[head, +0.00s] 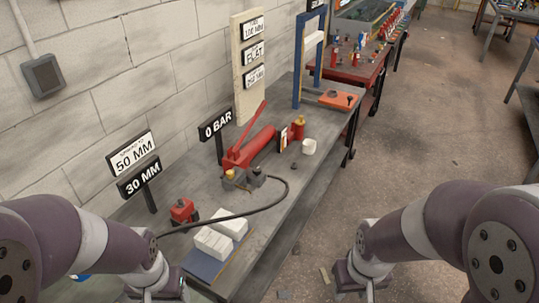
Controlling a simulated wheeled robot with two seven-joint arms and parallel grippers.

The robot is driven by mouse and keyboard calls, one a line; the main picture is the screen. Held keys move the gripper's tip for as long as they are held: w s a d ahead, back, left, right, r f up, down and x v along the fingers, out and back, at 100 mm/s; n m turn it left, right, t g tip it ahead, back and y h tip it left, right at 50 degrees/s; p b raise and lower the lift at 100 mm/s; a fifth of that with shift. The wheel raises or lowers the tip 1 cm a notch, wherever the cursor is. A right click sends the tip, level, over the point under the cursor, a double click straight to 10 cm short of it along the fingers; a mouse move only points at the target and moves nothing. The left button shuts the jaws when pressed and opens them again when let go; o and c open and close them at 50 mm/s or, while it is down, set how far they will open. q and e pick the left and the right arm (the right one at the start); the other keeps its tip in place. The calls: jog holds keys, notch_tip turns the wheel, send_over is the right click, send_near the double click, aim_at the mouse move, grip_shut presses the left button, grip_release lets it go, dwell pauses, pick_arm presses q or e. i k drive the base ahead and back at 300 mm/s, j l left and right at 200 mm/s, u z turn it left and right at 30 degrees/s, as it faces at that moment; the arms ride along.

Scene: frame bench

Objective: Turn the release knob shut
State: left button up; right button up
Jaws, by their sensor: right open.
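A red hand pump (258,146) with a long raised red lever lies on the grey bench (190,170). A dark block with yellow parts (240,178) sits at its near end, and a black hose (270,205) runs from there. The release knob is too small to tell apart with certainty at this block. My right gripper (366,290) is low at the bottom edge, right of the bench, open and well away from the pump. My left gripper (156,293) is at the bottom edge, partly cut off; its jaw opening cannot be made out. Neither gripper touches the pump.
A small red tool (183,211) and white blocks (221,234) lie on the near bench. Signs reading 0 BAR (216,123) and 30 MM (139,178) stand along the wall. A blue frame (299,62) stands at the far end. Open floor (430,130) lies to the right.

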aim_at(257, 171)
jog(key=i+l+u, duration=0.15)
jog(key=i+l, duration=0.75)
jog(key=i+l+u, duration=0.15)
jog(key=i+l, duration=0.85)
jog(key=k+l, duration=0.05)
